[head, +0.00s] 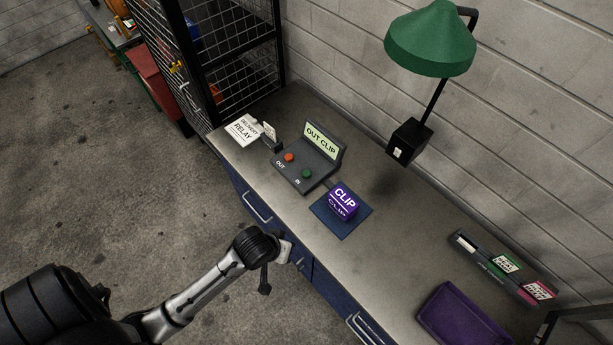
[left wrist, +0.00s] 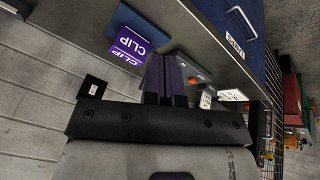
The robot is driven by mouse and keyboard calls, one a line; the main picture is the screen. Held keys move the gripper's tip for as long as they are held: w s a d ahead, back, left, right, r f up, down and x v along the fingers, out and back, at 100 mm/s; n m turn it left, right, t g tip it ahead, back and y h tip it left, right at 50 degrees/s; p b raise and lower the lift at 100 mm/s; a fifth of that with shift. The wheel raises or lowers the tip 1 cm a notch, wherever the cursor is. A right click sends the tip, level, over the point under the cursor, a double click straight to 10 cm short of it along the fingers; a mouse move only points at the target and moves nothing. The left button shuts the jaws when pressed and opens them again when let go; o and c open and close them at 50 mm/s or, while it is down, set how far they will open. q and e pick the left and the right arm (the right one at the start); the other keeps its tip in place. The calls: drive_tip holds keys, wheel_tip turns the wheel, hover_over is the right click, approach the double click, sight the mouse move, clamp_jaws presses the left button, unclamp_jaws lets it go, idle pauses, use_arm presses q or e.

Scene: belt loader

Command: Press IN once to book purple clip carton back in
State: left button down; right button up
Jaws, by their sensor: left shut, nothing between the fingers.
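The purple clip carton (head: 342,203), marked CLIP, sits on a dark blue mat (head: 326,225) on the bench; it also shows in the left wrist view (left wrist: 128,46). Behind it to the left is a grey console (head: 323,171) whose display (head: 320,141) reads OUT CLIP. The console has an orange button (head: 289,157) marked OUT and a green button (head: 306,173) marked IN. My left gripper (left wrist: 166,62) is shut and empty in the left wrist view, its fingers covering part of the console. In the head view my left arm reaches the bench's front edge, apart from the console. My right gripper is out of view.
A green lamp (head: 430,40) stands behind the carton. A DELIVERY RELAY card (head: 242,130) lies left of the console. A purple tray (head: 462,318) and a dark holder with cards (head: 490,262) are at the right. A wire cage (head: 225,60) stands at the bench's left end.

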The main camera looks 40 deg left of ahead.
use_arm(q)
drive_tip(key=w+a+f+n+t+b, duration=0.1)
drive_tip(key=w+a+f+n, duration=0.15)
drive_tip(key=w, duration=0.35)
drive_tip(key=w+a+f+n+b, duration=0.1)
drive_tip(key=w+f+n+b, duration=0.15)
drive_tip(key=w+n, duration=0.2)
drive_tip(key=n+t+b, duration=0.3)
drive_tip(key=n+b, duration=0.1)
drive_tip(key=n, duration=1.1)
hover_over(307, 174)
drive_tip(key=shift+f+y, duration=0.3)
drive_tip(key=shift+f, duration=0.5)
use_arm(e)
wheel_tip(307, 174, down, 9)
use_arm(q)
drive_tip(key=shift+f, duration=0.15)
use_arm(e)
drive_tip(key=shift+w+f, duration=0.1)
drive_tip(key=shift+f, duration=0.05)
use_arm(q)
wheel_tip(307, 174, down, 6)
drive_tip(key=b, duration=0.8)
drive_tip(key=shift+f, duration=0.1)
drive_tip(key=shift+f+b, duration=0.5)
drive_tip(key=shift+f, duration=0.7)
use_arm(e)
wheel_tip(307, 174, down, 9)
